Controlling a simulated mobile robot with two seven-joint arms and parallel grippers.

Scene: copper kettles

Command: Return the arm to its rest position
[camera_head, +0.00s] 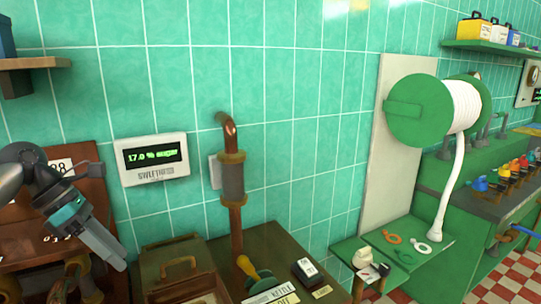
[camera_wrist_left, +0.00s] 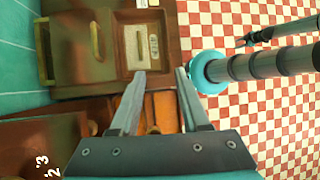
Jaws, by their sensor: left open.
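My left arm comes in from the left in the head view, and its gripper (camera_head: 118,262) points down and to the right in front of the tiled wall. In the left wrist view the two fingers of this gripper (camera_wrist_left: 160,74) stand apart with nothing between them. Below and beyond them are a brown cabinet (camera_wrist_left: 100,72) and an orange-brown surface.
A sugar display (camera_head: 152,158) and a copper pipe (camera_head: 235,190) are on the wall. A wooden box (camera_head: 178,262) with a handle lies below. A dark counter (camera_head: 268,243) and a green reel (camera_head: 415,110) stand further right. Checkered floor (camera_wrist_left: 270,130) shows beside the cabinet.

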